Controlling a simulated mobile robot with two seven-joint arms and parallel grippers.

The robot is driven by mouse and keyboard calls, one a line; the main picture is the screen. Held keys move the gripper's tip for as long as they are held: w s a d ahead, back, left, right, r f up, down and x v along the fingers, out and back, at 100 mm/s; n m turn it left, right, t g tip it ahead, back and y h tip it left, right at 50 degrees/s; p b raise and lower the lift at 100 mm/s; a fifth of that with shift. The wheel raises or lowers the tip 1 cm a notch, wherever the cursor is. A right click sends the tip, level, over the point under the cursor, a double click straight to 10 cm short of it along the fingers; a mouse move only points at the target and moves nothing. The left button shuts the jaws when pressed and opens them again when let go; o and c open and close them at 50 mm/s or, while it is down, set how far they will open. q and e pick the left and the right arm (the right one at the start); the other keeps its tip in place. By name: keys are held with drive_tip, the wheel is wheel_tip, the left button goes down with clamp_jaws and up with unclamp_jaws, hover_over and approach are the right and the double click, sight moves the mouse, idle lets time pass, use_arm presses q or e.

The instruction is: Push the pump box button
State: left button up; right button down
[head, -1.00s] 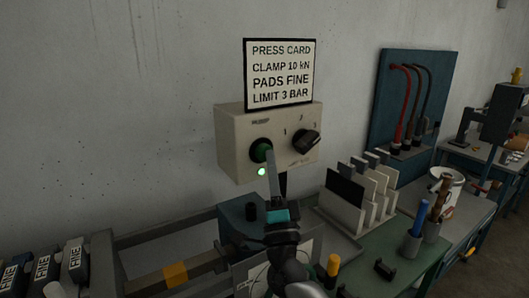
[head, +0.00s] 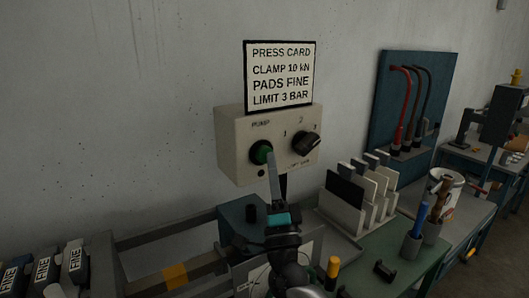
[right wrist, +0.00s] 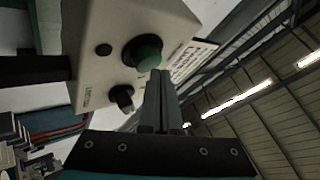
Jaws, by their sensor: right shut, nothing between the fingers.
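The pump box (head: 235,150) is a cream box on the wall, with a green round button (head: 261,152) under the word PUMP. Below the button is a small lamp (head: 261,173), now dark. To its right is a black selector knob (head: 306,143) with marks 1, 2 and 3. My right gripper (head: 271,153) is shut and empty, its fingertips at the button's right edge in the head view. In the right wrist view, the fingertips (right wrist: 158,73) are just below the protruding button (right wrist: 148,51); I cannot tell whether they touch. My left gripper is not in view.
A press card sign (head: 281,72) stands above the box. Below are a blue block (head: 240,222) and a rack of upright plates (head: 352,208). Tool cups (head: 411,245) and a white tub (head: 446,188) stand to the right. The wall left of the box is clear.

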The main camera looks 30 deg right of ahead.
drive_tip(key=shift+s+d, duration=0.1)
drive_tip(key=shift+s, duration=0.4)
drive_tip(key=shift+s, duration=0.1)
drive_tip(key=shift+h, duration=0.3)
drive_tip(key=s+p, duration=0.1)
drive_tip(key=s, duration=0.2)
drive_tip(key=s+p, duration=0.1)
drive_tip(key=s, duration=0.1)
drive_tip(key=shift+s+d, duration=0.2)
drive_tip(key=shift+s, duration=0.2)
